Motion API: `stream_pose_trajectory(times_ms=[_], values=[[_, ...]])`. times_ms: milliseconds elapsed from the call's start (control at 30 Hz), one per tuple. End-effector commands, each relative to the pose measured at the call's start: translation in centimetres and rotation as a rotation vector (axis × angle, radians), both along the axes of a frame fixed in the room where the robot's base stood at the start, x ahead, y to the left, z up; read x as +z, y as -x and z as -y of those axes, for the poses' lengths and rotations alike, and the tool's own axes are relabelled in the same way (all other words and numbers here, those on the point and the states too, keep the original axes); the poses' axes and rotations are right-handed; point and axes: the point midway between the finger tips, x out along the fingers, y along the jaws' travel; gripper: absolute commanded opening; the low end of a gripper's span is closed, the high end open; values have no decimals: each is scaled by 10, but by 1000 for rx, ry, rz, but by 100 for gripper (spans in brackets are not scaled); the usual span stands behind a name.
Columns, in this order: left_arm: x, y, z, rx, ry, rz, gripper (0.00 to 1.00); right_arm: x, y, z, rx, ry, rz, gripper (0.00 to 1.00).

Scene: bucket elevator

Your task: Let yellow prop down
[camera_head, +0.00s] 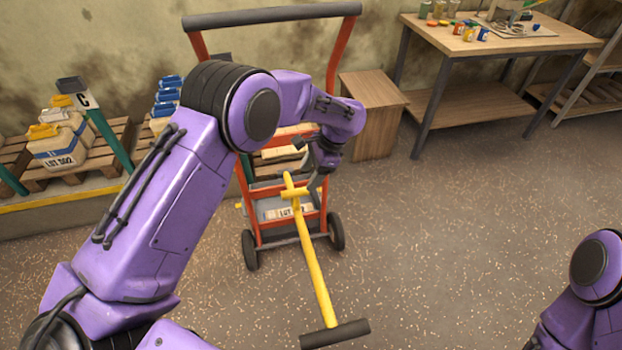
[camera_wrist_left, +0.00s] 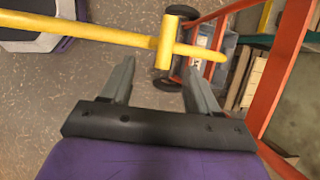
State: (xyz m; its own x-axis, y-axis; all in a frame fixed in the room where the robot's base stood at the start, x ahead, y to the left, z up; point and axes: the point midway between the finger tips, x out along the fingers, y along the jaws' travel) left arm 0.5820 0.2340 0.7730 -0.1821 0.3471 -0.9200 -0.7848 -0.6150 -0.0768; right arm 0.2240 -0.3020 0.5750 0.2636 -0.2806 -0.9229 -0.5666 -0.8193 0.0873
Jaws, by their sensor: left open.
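The yellow prop (camera_head: 314,265) is a long pole with a short crosspiece near its upper end and a black bar at its lower end. It slants in front of the red hand truck (camera_head: 333,72), its black bar towards me. My left gripper (camera_head: 312,180) is open beside the prop's upper end. In the left wrist view the prop (camera_wrist_left: 90,30) crosses beyond the fingertips of my left gripper (camera_wrist_left: 158,64), its crosspiece ahead of the gap. I cannot tell whether they touch. My right gripper is out of view; only part of that arm shows.
The hand truck has black wheels and carries a labelled load (camera_head: 283,212), partly hidden. Pallets with white jugs (camera_head: 60,145) stand at the left by a sign marked C (camera_head: 84,100). A wooden box (camera_head: 375,120) and a workbench (camera_head: 500,42) stand behind. Floor at the right is clear.

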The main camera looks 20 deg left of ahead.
Motion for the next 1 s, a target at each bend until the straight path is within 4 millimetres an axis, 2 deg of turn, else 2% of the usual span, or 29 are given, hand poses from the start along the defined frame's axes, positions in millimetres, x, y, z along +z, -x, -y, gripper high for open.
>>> stream_pose_trajectory(times_ms=[167,400,600,733,967,1000], values=[[-6,1,0,-9,-3,-2,60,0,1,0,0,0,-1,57],[-54,6,-11,-21,-2,-5,60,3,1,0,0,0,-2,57],[-86,12,-23,-21,-2,-2,60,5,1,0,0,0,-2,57],[-94,14,-28,-20,-2,-2,60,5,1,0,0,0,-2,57],[-96,14,-29,-20,-3,0,60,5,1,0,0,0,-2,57],[-95,14,-29,-20,-3,0,51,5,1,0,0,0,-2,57]])
